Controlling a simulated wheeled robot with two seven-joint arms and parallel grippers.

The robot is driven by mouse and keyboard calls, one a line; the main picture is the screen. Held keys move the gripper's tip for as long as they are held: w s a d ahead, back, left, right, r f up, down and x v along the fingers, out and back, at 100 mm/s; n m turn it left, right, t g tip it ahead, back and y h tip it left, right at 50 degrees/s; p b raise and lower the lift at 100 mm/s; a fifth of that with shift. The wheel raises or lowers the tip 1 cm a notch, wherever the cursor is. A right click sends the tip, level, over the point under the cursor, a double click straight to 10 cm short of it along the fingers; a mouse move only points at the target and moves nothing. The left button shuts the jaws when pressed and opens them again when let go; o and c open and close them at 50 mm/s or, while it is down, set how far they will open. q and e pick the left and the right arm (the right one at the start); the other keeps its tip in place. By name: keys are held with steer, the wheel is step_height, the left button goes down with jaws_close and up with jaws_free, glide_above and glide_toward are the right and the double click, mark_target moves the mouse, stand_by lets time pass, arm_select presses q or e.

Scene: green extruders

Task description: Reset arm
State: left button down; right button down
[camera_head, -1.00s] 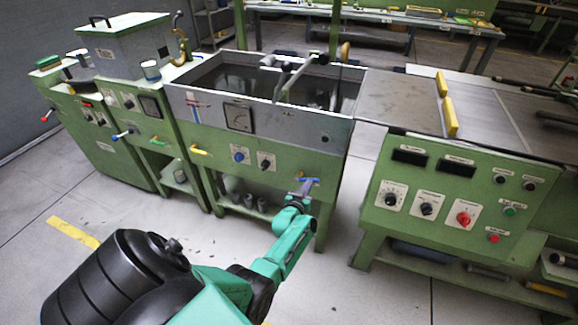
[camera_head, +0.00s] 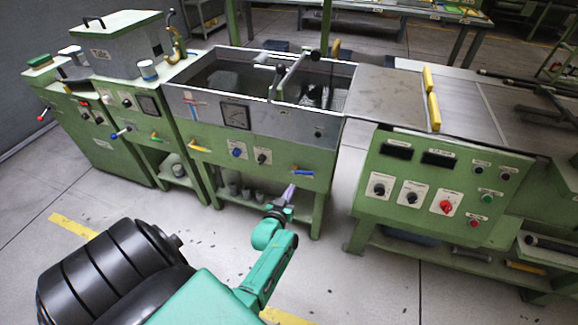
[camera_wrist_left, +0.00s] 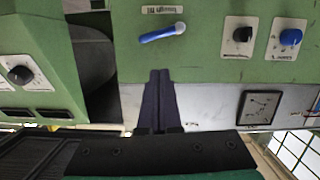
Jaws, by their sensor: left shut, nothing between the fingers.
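My left gripper (camera_head: 288,194) is in front of the green tank station, low at its front. Its two dark fingers (camera_wrist_left: 158,100) are closed together with nothing between them. A blue lever handle (camera_head: 303,173) sits on the station's front panel, a little above and right of the fingertips in the head view. It also shows in the left wrist view (camera_wrist_left: 162,33), apart from the fingertips. My right gripper is not in view.
The open grey tank (camera_head: 345,95) has a lever across its top. A yellow handle (camera_head: 199,147) and knobs are on its front. A control cabinet (camera_head: 385,215) stands right, with floor between. Several dark cylinders (camera_head: 232,187) are on the shelf below. Open floor (camera_head: 345,280) lies in front.

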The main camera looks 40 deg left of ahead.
arm_select(q)
steer(key=shift+s+d+r, duration=0.2)
steer(key=shift+s+r, duration=0.05)
steer(key=shift+s, duration=0.4)
steer(key=shift+f, duration=0.1)
